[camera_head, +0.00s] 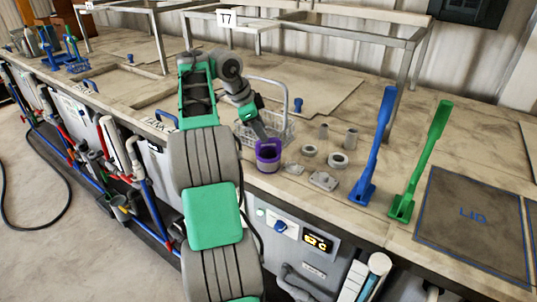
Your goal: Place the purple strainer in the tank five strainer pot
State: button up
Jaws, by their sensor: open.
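The purple strainer (268,162), a small purple cup with a raised handle, stands upright on the worktop near its front edge, just right of my arm. My gripper (263,138) is open and reaches down at the strainer's upper rim and handle. The fingertips are small and partly hidden, so I cannot tell whether they touch it. I cannot pick out the tank five strainer pot. My arm covers part of the bench and the tank labels.
A wire basket (284,124) with a tall handle is close behind my gripper. Metal rings (338,160) and small parts lie to the right. A blue paddle (374,150) and a green paddle (425,160) stand further right. Metal frames (400,85) rise behind.

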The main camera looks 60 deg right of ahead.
jog(key=b+x, duration=0.3)
jog(key=x, duration=0.3)
jog(key=shift+d+f, duration=0.15)
jog(key=shift+f, duration=0.2)
jog(key=shift+r, duration=0.1)
jog(key=shift+c, duration=0.3)
grip_shut()
dwell(0.5)
